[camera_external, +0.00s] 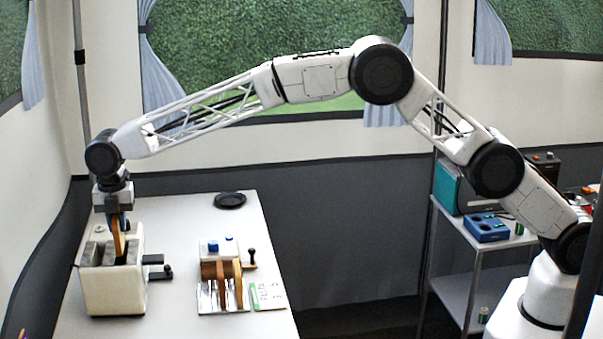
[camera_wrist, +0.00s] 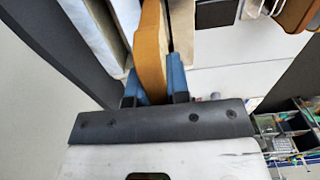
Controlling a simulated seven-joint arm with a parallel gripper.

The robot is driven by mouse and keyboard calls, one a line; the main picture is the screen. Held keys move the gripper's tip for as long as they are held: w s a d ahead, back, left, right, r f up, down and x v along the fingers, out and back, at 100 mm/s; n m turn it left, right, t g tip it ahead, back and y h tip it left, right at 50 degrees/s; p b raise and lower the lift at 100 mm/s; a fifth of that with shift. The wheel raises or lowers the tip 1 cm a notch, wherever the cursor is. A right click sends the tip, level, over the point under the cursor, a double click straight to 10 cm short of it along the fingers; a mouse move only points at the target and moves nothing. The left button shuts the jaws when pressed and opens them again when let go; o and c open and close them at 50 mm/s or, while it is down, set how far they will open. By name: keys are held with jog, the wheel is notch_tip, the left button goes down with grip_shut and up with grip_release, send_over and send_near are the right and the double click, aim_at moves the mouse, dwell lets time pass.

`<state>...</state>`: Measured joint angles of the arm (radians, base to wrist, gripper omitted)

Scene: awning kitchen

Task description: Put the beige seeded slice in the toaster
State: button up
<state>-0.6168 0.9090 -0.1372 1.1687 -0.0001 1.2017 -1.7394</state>
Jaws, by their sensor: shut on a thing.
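The toaster (camera_external: 113,292) is a cream box with dark slots on top, at the left of the table. My gripper (camera_external: 117,219) points down over it and is shut on a bread slice (camera_external: 117,243), held upright on edge. The slice's lower end is at the slot openings; I cannot tell how far inside it is. In the wrist view the blue fingertips (camera_wrist: 154,88) pinch the slice (camera_wrist: 150,52), with its orange-brown crust edge facing the camera. Its faces are mostly hidden, so no seeds show. Pale toaster walls (camera_wrist: 97,38) lie beside it.
A rack (camera_external: 222,303) holding brown slices (camera_external: 222,271) stands right of the toaster. A dark lever (camera_external: 158,271) juts from the toaster's right side. A black plate (camera_external: 230,199) lies at the back. A green-edged label card (camera_external: 268,293) lies right of the rack.

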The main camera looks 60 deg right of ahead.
jog(key=shift+f, duration=2)
jog(key=o, duration=0.8)
jog(key=shift+o, duration=0.5)
jog(key=shift+o, duration=0.7)
jog(key=shift+r, duration=3.45)
jog(key=shift+d, duration=0.1)
